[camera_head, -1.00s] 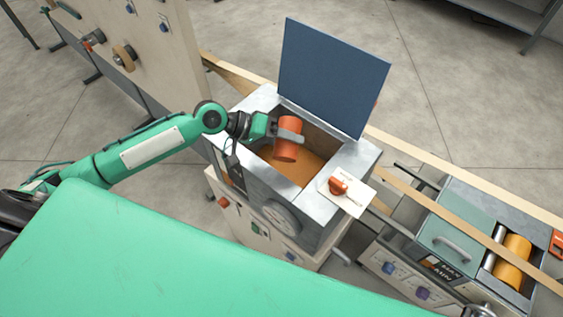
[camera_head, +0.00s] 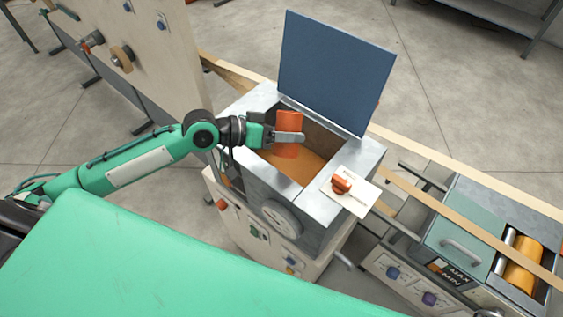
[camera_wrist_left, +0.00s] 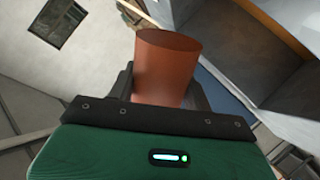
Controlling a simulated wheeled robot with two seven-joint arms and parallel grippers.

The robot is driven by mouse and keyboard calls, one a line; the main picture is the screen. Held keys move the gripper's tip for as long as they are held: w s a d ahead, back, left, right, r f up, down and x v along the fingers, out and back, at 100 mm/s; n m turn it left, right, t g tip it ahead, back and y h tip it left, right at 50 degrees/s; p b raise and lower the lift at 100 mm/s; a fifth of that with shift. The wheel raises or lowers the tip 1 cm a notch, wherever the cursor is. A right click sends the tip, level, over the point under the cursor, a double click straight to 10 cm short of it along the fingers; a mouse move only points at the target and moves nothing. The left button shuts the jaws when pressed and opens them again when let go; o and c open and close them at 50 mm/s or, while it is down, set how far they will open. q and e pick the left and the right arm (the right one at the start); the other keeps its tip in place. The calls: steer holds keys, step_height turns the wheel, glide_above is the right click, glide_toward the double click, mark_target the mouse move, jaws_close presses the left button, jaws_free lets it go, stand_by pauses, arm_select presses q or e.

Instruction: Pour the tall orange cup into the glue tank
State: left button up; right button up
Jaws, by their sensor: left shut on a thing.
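The tall orange cup (camera_head: 289,122) is held over the open tank in the head view, nearly upright. It also shows in the left wrist view (camera_wrist_left: 167,68), between the fingers. My left gripper (camera_head: 288,138) is shut on the cup's side, coming in from the left. The glue tank (camera_head: 322,207) is a grey metal box with its blue lid (camera_head: 335,72) standing open at the back. Orange-brown glue (camera_head: 300,166) shows inside it, below the cup. The cup's inside is not clearly seen. My right gripper is not in view.
A white card with an orange-red knob (camera_head: 341,183) lies on the tank's right front rim. A beige panel (camera_head: 150,50) stands at the left behind my arm. A roller unit with an orange roller (camera_head: 523,264) is at the right. A green surface (camera_head: 170,255) fills the foreground.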

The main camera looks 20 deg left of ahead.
arm_select(q)
steer(key=shift+f+b, duration=0.2)
steer(key=shift+b, duration=0.25)
steer(key=m+t+b, duration=0.1)
steer(key=b, duration=0.1)
steer(key=m+t+b, duration=0.1)
steer(key=b, duration=0.1)
steer(key=shift+w+a+f+b, duration=0.1)
steer(key=shift+w+f+b, duration=0.15)
steer(key=shift+b, duration=0.1)
steer(key=shift+r+m+h, duration=0.15)
steer(key=shift+m+h, duration=0.15)
steer(key=shift+r, duration=0.2)
steer(key=m+b, duration=0.1)
steer(key=b, duration=0.1)
steer(key=w+f+m+t+b, duration=0.1)
steer(key=b, duration=0.2)
steer(key=h+b, duration=0.1)
steer(key=b, duration=0.2)
steer(key=shift+w+a+f+m+t, duration=0.2)
steer(key=shift+f+m+t, duration=0.1)
steer(key=shift+m+t, duration=0.1)
steer(key=shift+s+r+b, duration=0.1)
steer(key=shift+s+b, duration=0.05)
steer(key=shift+b, duration=0.15)
steer(key=shift+r+m, duration=0.25)
steer(key=shift+m, duration=0.05)
